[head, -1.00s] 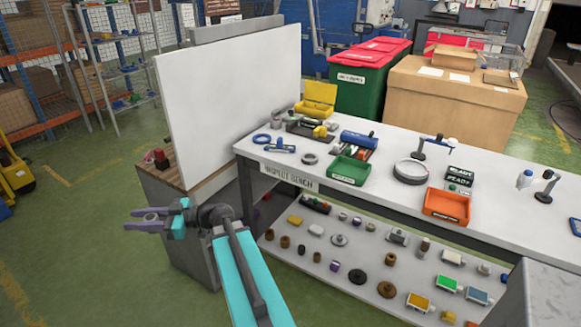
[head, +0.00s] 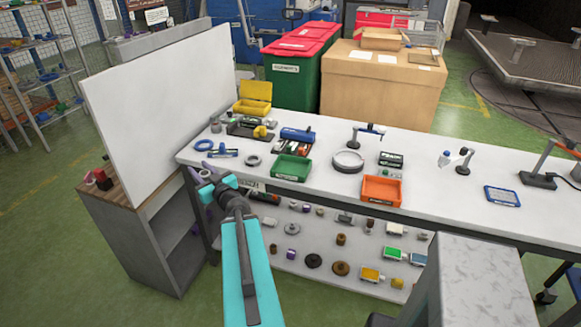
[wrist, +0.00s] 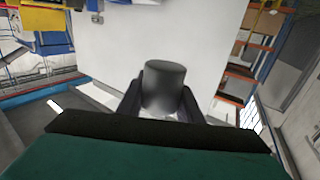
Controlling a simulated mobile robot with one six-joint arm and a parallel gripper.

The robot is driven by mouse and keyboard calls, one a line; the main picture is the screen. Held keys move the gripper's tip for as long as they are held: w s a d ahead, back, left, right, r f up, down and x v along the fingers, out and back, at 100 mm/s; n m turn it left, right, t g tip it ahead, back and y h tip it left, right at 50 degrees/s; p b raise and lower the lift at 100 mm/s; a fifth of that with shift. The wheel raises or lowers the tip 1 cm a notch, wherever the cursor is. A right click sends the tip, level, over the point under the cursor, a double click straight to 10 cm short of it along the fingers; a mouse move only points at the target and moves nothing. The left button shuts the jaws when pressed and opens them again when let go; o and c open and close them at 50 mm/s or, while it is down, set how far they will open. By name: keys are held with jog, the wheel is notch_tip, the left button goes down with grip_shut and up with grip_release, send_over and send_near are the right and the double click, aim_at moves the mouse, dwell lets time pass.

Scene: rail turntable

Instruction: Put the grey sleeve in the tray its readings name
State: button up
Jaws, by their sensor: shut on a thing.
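The grey sleeve (wrist: 165,86) shows in the wrist view as a short dark grey cylinder between the two fingers of my gripper (wrist: 163,98), which is shut on it. In the head view my gripper (head: 203,169) is at the left end of the white bench (head: 440,185); the sleeve cannot be made out there. A green tray (head: 290,169) and an orange tray (head: 381,191) stand on the bench's front edge, right of my gripper. A yellow open box (head: 252,98) stands at the back left. A dark display (head: 391,160) is behind the orange tray; its text is too small to read.
A white upright panel (head: 160,110) stands close left of my gripper. A grey ring (head: 348,161), gauge stands and a blue-framed tablet (head: 503,196) are on the bench. A lower shelf (head: 310,265) holds many small parts. A grey block (head: 480,280) is at the front right.

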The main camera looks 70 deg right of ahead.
jog(key=s+d+f+m+g+h+p, duration=0.1)
jog(key=s+d+m+g+h+p, duration=0.1)
jog(key=s, duration=0.6)
jog(key=s+d+f+m+g+h+p, duration=0.2)
jog(key=s+d+m+g+h, duration=0.1)
jog(key=s, duration=0.5)
jog(key=s+d+f+m+g+h+p, duration=0.1)
jog(key=s+d+m+g+h+p, duration=0.1)
jog(key=s+d, duration=0.4)
jog(key=s+m+g+h, duration=0.1)
jog(key=s+g, duration=0.1)
jog(key=s, duration=0.1)
jog(key=shift+d+f+g, duration=0.25)
jog(key=shift+d+g, duration=0.05)
jog(key=shift+d, duration=0.05)
jog(key=shift+d, duration=0.1)
